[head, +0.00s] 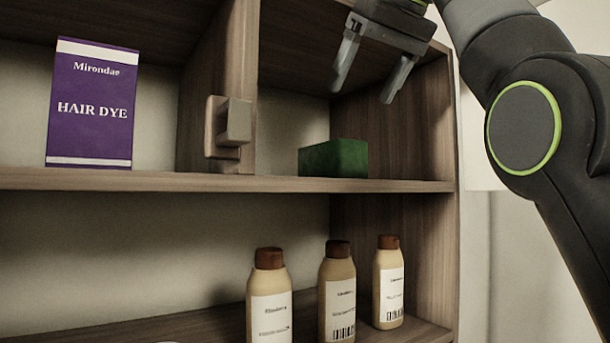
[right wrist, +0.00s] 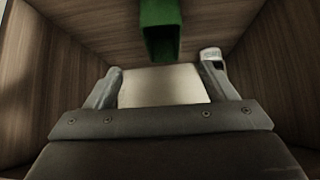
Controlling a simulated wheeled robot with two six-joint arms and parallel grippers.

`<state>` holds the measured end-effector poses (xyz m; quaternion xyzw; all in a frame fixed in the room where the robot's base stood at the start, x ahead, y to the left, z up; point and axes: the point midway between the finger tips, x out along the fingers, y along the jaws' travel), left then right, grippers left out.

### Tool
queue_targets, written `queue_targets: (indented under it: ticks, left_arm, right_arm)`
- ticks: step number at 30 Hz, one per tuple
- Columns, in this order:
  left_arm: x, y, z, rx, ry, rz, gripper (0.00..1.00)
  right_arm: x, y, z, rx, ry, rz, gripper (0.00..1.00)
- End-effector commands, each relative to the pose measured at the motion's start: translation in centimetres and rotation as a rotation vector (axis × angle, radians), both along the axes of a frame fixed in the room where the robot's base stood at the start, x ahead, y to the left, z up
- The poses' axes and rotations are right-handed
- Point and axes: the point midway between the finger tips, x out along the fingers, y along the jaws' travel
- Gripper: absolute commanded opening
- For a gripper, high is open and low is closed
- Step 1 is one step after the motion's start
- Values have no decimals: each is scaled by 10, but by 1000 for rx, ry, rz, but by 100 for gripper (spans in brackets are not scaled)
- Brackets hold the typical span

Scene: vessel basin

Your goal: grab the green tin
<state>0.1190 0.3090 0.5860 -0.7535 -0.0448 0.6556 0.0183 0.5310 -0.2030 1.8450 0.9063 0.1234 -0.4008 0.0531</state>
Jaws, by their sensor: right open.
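The green tin (head: 333,158) is a low, box-shaped block on the upper shelf, in the right-hand compartment. My right gripper (head: 366,85) is above it and a little to its right, with its two fingers spread, pointing down and empty. In the right wrist view the green tin (right wrist: 160,30) shows at the top middle, beyond the fingertips and apart from them. The right gripper (right wrist: 162,72) spans the lower part of that view. My left gripper is not in view.
A purple hair dye box (head: 92,105) stands in the left compartment. A wooden divider (head: 218,70) with a grey-brown bracket (head: 229,125) separates the compartments. The compartment's right wall (head: 433,125) is close to the tin. Three brown-capped bottles (head: 338,295) stand on the shelf below.

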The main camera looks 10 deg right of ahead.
Motion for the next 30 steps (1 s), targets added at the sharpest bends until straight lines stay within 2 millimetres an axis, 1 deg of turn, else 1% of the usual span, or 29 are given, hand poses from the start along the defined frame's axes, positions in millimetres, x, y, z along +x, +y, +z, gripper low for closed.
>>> queue_targets:
  ticks: [1, 3, 5, 9, 12, 15, 17, 21, 24, 27, 30]
  left_arm:
    - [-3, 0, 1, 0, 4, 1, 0]
    - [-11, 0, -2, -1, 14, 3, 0]
    - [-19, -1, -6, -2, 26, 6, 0]
    - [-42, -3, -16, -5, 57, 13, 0]
    - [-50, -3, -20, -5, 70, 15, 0]
    - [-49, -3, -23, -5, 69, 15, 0]
    - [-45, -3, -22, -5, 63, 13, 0]
    - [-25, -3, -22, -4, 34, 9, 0]
    - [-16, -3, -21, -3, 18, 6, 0]
    - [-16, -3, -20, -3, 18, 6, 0]
    - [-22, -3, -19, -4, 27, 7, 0]
  right_arm:
    - [-7, 1, 13, 10, -43, -1, 78]
    - [-5, 2, 11, 10, -47, 1, 78]
    - [1, 4, 3, 10, -45, 1, 78]
    - [23, 10, -21, 8, -40, 1, 78]
    - [38, 14, -36, 7, -39, 2, 78]
    - [52, 18, -51, 7, -39, 1, 78]
    - [58, 20, -57, 7, -39, 1, 78]
    - [67, 22, -66, 8, -39, 1, 78]
    - [70, 23, -69, 8, -39, 1, 78]
    - [76, 24, -74, 8, -38, 1, 78]
    - [85, 27, -85, 7, -37, 1, 78]
